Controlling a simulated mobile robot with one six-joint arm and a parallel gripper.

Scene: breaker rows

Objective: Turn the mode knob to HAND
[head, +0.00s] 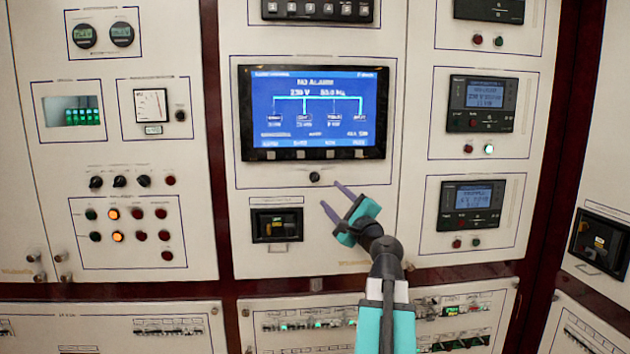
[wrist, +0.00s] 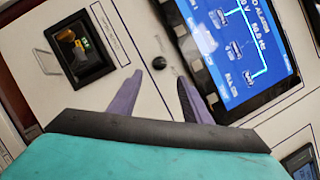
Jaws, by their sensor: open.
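A small black round knob (head: 315,178) sits on the white panel just below the large blue screen. I take it for the mode knob, but no HAND label is readable and I cannot tell where it points. It also shows in the wrist view (wrist: 159,63), just beyond and between the fingertips. My gripper (head: 334,196) has two purple fingers, spread apart and empty. In the head view its tips are just right of and below the knob. In the wrist view the gripper (wrist: 158,78) appears apart from the knob.
The blue screen (head: 313,112) reads NO ALARM and lies above the knob. A recessed black switch box (head: 277,224) is below left of it. Three more black knobs, the middle one here (head: 120,181), sit on the left panel above several indicator lights. The panel around the knob is flat and clear.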

